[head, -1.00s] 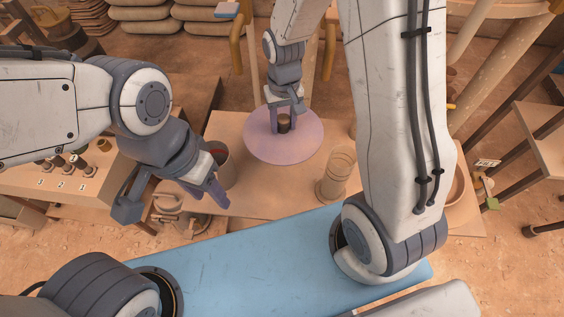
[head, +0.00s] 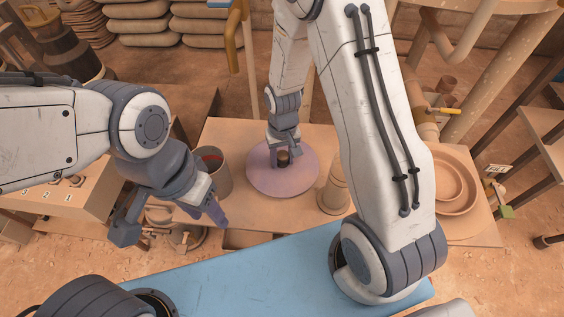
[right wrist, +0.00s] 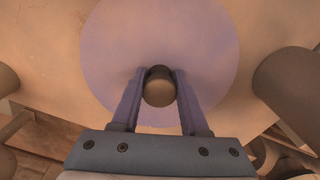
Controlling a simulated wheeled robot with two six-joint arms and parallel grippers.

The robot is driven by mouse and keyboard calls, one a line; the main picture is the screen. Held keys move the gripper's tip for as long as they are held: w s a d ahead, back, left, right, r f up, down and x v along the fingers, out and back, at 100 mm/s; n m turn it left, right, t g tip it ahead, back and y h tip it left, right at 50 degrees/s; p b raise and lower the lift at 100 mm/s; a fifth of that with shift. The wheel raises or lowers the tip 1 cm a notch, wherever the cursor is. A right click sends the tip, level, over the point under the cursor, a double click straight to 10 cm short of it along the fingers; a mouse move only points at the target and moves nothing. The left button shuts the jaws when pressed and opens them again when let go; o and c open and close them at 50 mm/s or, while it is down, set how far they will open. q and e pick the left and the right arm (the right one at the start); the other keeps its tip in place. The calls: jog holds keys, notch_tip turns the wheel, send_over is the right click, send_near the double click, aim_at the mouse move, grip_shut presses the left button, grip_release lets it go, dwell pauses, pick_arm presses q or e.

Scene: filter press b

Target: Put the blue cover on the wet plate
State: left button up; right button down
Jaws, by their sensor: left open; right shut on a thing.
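The blue cover (head: 262,180) is a flat round disc, looking lilac-blue, with a dark knob (head: 284,158) at its middle. My right gripper (right wrist: 160,85) is shut on the knob, one finger on each side. The disc also shows in the right wrist view (right wrist: 205,45), level over the tan table. I cannot tell whether it touches what lies below. No wet plate can be made out; anything under the disc is hidden. My left gripper (head: 207,212) is open and empty, in front of the table's left side.
A grey bucket (head: 218,181) with something red inside stands left of the disc. A tan cylinder (head: 334,192) stands close to its right. Round tan dishes (head: 462,210) lie at the table's right. A blue surface (head: 230,275) is in front.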

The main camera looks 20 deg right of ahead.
jog(key=shift+f, duration=0.6)
jog(key=shift+f, duration=0.15)
jog(key=shift+c, duration=2.1)
grip_release()
